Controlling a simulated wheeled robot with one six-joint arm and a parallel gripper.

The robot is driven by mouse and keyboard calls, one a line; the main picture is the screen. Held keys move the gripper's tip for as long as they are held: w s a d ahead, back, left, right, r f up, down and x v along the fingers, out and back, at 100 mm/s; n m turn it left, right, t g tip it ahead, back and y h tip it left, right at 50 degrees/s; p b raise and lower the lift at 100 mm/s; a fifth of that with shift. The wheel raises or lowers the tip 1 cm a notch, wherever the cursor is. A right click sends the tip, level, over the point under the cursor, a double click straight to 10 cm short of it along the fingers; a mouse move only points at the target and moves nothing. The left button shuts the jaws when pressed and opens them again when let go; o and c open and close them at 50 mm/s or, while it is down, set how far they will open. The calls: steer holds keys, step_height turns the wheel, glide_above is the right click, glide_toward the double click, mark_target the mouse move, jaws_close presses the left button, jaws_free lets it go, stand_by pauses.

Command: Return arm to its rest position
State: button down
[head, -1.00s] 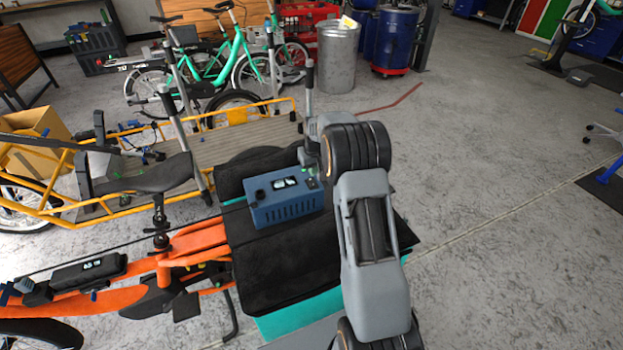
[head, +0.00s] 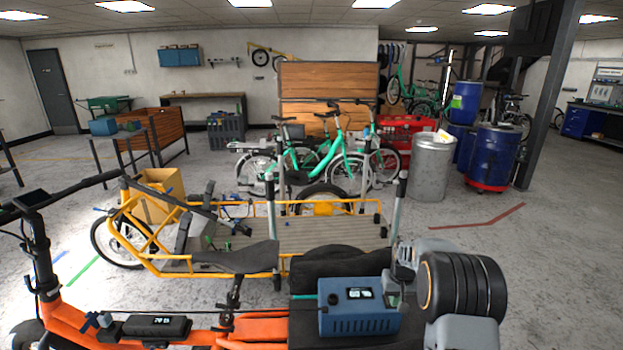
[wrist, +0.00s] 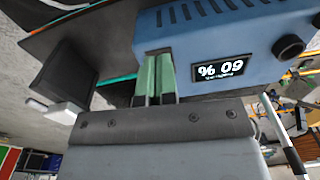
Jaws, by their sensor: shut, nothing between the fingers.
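My gripper (wrist: 158,76) has two green fingers, pressed together with nothing between them. In the wrist view they lie right in front of the side of a blue box (wrist: 215,30); I cannot tell whether they touch it. The box carries a small lit display reading about 60 %, upside down in this view. In the head view the blue box (head: 358,312) sits on the black cover (head: 305,275) of an orange cargo bike (head: 215,328). My arm stands just right of the box, and my fingertips are hard to make out there.
A yellow cargo bike (head: 160,262) with a wooden deck stands behind the orange one. Green bikes (head: 335,160), a metal bin (head: 432,168) and a blue drum (head: 493,155) stand farther back. The floor at the right is open.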

steer(key=s+a+r+t+p, duration=0.1)
steer(key=s+a+r+p, duration=0.1)
steer(key=s+a+r, duration=0.2)
steer(key=s+a+r+t+p, duration=0.1)
steer(key=s+a+r, duration=0.3)
steer(key=s+r, duration=0.7)
steer(key=s+a+r+n+t+p, duration=0.1)
steer(key=s+a+r+p, duration=0.2)
steer(key=s+r, duration=0.4)
steer(key=s, duration=0.4)
steer(key=shift+s+a+r, duration=0.15)
steer(key=shift+a+r, duration=0.15)
steer(key=shift+a, duration=0.1)
